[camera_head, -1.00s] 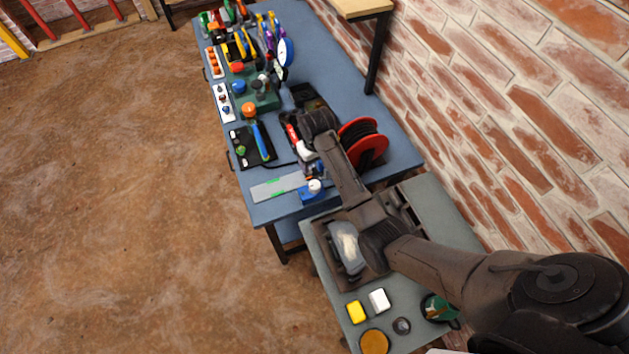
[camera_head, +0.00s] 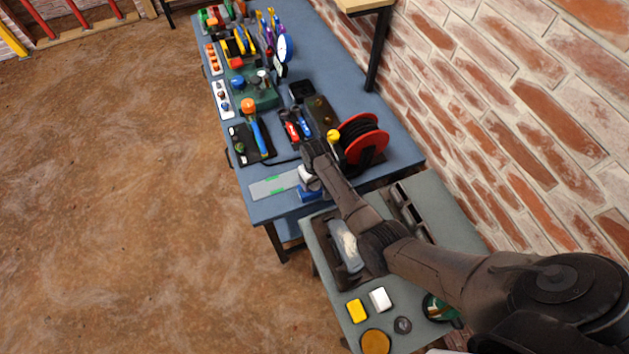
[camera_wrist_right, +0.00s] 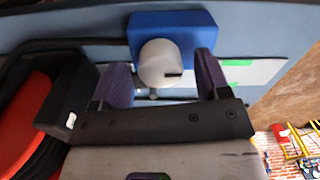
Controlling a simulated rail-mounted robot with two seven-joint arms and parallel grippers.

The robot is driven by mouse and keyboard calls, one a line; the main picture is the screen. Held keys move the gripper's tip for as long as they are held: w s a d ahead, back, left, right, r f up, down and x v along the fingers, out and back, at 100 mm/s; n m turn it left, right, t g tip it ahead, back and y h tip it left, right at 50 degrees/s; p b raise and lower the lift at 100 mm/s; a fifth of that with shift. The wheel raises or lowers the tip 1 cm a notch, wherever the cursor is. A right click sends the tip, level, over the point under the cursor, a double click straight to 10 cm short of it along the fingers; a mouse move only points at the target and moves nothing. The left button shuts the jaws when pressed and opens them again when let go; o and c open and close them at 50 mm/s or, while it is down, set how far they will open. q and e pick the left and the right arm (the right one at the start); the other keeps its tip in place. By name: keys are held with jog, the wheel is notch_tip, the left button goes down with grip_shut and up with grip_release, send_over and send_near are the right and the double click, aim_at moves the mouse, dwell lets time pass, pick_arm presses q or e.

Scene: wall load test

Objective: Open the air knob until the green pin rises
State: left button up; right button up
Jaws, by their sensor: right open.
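The white round knob (camera_wrist_right: 158,58) sits on a blue block (camera_wrist_right: 190,28) at the near end of the blue workbench. In the head view, the blue block (camera_head: 309,193) shows just below my right gripper (camera_head: 312,168), which partly covers the knob. In the right wrist view, the two purple fingers of my right gripper (camera_wrist_right: 162,70) are open, one on each side of the knob. I cannot tell whether they touch it. I cannot make out a green pin. My left gripper is not in view.
A grey plate with green marks (camera_head: 270,187) lies beside the blue block. A red reel (camera_head: 366,145) stands close to my right wrist. Several tools crowd the far bench. A lower grey-green table (camera_head: 333,296) with a tray and small items is nearer. A brick wall (camera_head: 510,100) bounds the right.

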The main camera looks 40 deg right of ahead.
jog(key=shift+f, duration=0.15)
jog(key=c, duration=0.9)
